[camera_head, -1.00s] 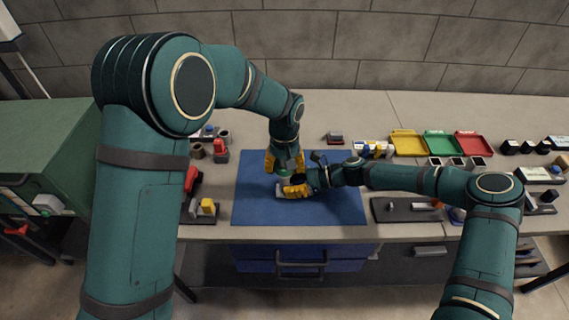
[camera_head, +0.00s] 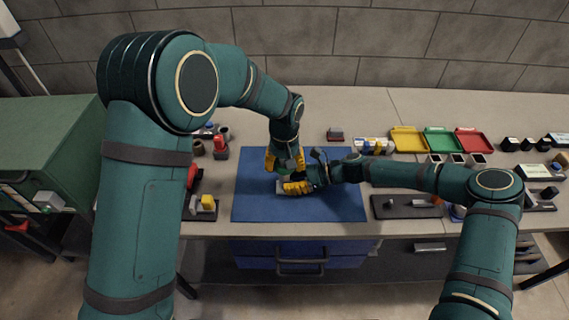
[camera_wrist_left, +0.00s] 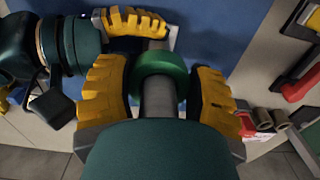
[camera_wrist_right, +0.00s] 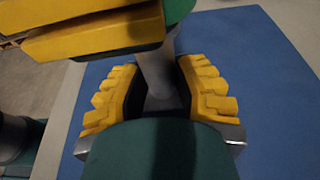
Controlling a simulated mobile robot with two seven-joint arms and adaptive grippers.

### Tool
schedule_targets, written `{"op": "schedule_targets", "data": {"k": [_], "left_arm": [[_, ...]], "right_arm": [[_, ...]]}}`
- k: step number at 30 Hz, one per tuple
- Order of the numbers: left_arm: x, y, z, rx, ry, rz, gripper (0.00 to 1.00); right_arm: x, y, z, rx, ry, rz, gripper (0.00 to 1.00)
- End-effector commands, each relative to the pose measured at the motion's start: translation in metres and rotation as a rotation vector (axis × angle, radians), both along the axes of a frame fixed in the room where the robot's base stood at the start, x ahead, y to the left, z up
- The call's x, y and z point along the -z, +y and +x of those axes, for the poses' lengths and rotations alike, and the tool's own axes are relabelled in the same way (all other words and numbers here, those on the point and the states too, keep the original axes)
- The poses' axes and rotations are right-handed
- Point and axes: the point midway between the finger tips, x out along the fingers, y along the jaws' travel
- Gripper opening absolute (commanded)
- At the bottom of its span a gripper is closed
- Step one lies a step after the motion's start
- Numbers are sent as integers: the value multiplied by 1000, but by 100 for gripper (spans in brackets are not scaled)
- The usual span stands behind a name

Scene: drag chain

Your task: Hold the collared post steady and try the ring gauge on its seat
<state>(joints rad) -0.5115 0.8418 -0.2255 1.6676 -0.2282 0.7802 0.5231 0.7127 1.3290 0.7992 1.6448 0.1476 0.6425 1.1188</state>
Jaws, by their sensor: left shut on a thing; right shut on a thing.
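The ring gauge is a thick green ring (camera_wrist_left: 160,68) in the left wrist view, held between the yellow fingers of my left gripper (camera_head: 285,163). The post is a plain grey cylinder (camera_wrist_left: 158,97) that shows above and below the ring, so the ring appears to be around it. My right gripper (camera_head: 297,187) is shut on the post lower down; the post (camera_wrist_right: 157,72) stands between its fingers in the right wrist view. The green ring (camera_wrist_right: 178,9) shows there at the top edge, above the right fingers. The post's collar and seat are hidden.
The blue mat (camera_head: 335,205) under both grippers is mostly clear. A dark tray with parts (camera_head: 405,209) lies to its right. Yellow (camera_head: 407,139), green (camera_head: 440,140) and red (camera_head: 473,140) trays stand at the back right. A red part (camera_head: 220,148) stands left of the mat.

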Motion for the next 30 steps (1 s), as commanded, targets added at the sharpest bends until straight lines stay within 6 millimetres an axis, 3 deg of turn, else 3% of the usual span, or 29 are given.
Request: {"op": "schedule_targets", "data": {"k": [7, 8, 10, 22, 30], "left_arm": [[0, 0, 0, 0, 1, 0, 18], [0, 0, 0, 0, 1, 0, 66], [0, 0, 0, 0, 1, 0, 91], [-4, 0, 0, 0, -1, -1, 92], [-39, -1, 1, 1, -4, -3, 92]], "right_arm": [[0, 0, 0, 0, 0, 0, 10], [0, 0, 0, 0, 0, 0, 10], [0, 0, 0, 0, 0, 0, 10], [0, 0, 0, 0, 0, 0, 10], [0, 0, 0, 0, 0, 0, 10]]}}
